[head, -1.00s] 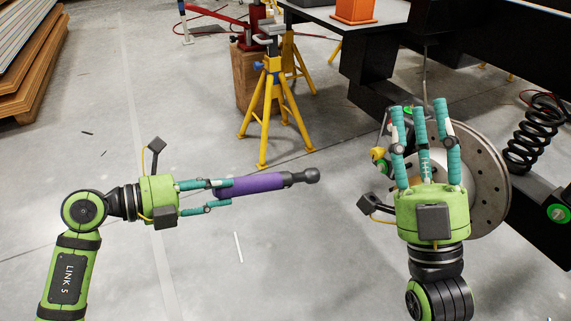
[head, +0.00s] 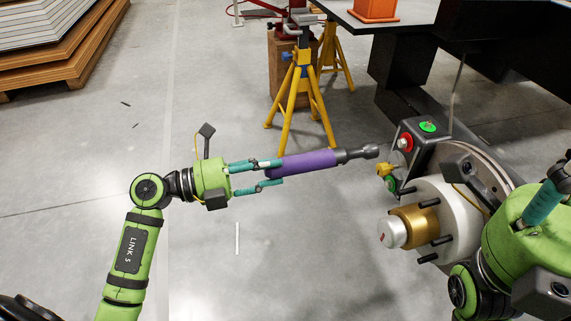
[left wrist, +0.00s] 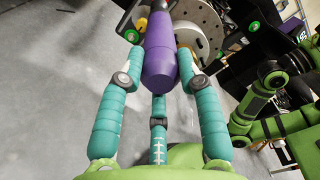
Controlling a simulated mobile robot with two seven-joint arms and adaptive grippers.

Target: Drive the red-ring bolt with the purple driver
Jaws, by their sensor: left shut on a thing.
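My left gripper (head: 276,174) is shut on the purple driver (head: 305,163), whose dark shaft and rounded tip point right toward the wheel hub. In the left wrist view the purple driver (left wrist: 160,55) sits between the teal fingers. The red-ring bolt (head: 405,142) shows on the grey caliper (head: 425,148), beside the brake disc. The driver's tip is apart from it, to its left. My right gripper (head: 546,203) is at the right edge, close to the hub, only partly in view; I cannot tell its opening.
Green-ringed spots (head: 428,126) and a yellow part (head: 386,169) lie near the red one. A hub (head: 452,220) with a gold collar and several studs stands below. Yellow stands (head: 300,95), a dark table (head: 390,12) and stacked boards (head: 60,50) are behind.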

